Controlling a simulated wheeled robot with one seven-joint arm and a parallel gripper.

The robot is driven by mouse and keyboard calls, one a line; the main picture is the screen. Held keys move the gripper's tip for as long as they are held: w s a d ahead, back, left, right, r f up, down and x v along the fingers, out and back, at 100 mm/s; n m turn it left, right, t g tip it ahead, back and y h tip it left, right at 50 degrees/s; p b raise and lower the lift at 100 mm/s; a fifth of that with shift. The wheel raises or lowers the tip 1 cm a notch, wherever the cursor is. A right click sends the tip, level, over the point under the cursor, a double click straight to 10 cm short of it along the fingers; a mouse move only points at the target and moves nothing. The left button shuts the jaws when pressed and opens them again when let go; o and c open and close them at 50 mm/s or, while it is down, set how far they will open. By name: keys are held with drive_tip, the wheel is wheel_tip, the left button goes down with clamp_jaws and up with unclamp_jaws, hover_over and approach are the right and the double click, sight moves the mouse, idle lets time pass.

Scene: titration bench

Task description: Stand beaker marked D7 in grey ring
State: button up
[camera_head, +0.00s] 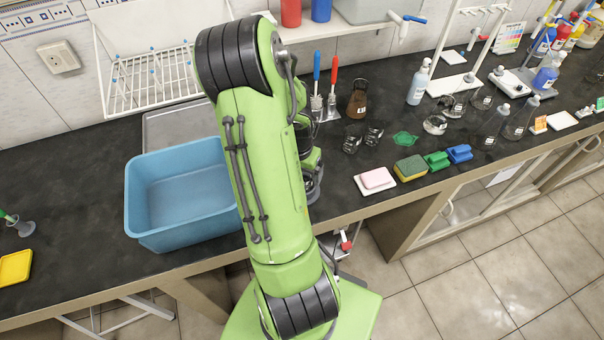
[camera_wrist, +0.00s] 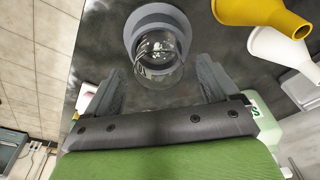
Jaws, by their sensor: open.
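In the wrist view a clear glass vessel (camera_wrist: 159,62), likely a beaker, shows between the two fingers of my gripper (camera_wrist: 162,70). The fingers stand apart on either side of it, with gaps to the glass. A grey ring (camera_wrist: 136,26) lies around and behind the glass; its upper part shows past the glass. I cannot tell whether the glass stands fully down in the ring. No D7 mark is readable.
A blue basin (camera_head: 180,195) stands left of my arm. Small glass beakers (camera_head: 352,144), a brown flask (camera_head: 358,100), a pink soap on a dish (camera_head: 376,179) and a sponge (camera_head: 411,167) stand to the right. Yellow (camera_wrist: 262,14) and white (camera_wrist: 280,48) funnels show in the wrist view.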

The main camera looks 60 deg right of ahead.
wheel_tip(320, 180, up, 9)
drive_tip(key=a+p, duration=0.2)
drive_tip(key=w+a+r+n+t, duration=0.1)
drive_tip(key=w+a+r+n, duration=0.25)
drive_tip(key=a, duration=0.25)
drive_tip(key=w+a+r+n+t+y, duration=0.1)
drive_tip(key=w+a+r+n, duration=0.15)
drive_tip(key=a+r, duration=0.2)
drive_tip(key=w+a+r+n+t, duration=0.1)
drive_tip(key=w+a+r+n, duration=0.15)
drive_tip(key=a, duration=0.35)
drive_tip(key=s+a+r+n+t, duration=0.1)
drive_tip(key=s+a+r+n, duration=0.1)
drive_tip(key=a, duration=0.4)
drive_tip(key=s+a+r+n+t, duration=0.1)
drive_tip(key=s+a+r+n, duration=0.2)
drive_tip(key=a+n, duration=0.4)
drive_tip(key=shift+s+t+y, duration=0.3)
drive_tip(key=shift+s+y, duration=0.1)
drive_tip(key=shift+s, duration=0.35)
drive_tip(key=shift+d, duration=0.2)
